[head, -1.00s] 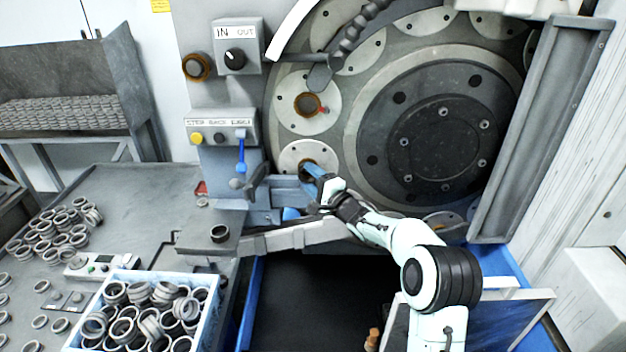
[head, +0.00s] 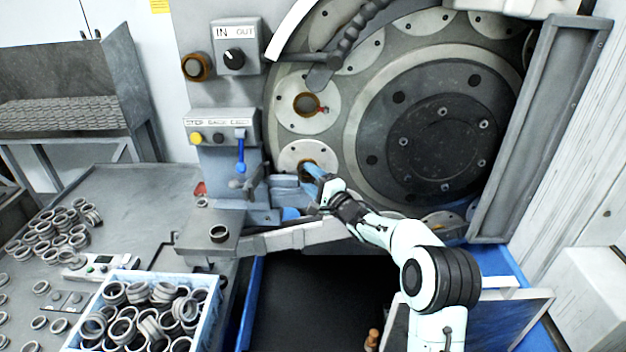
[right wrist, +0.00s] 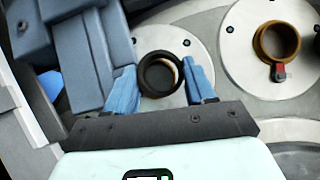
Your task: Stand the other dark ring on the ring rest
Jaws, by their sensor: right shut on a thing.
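My right gripper (head: 313,174) is at the lower pale disc of the big wheel. In the right wrist view its blue fingers (right wrist: 162,85) are shut on a dark ring (right wrist: 161,73), one on each side. The ring is in front of the disc; I cannot tell whether it still touches it. In the head view the fingers partly hide it. Another dark ring (head: 219,232) sits on a grey block (head: 196,242) at the table's right edge, which may be the ring rest. My left gripper is not in view.
A brown ring (head: 306,104) with a red clip is on the disc above; it also shows in the right wrist view (right wrist: 277,42). Grey guide parts and a blue-handled lever (head: 241,157) stand left of my gripper. A crate (head: 209,312) of rings stands at the table's front.

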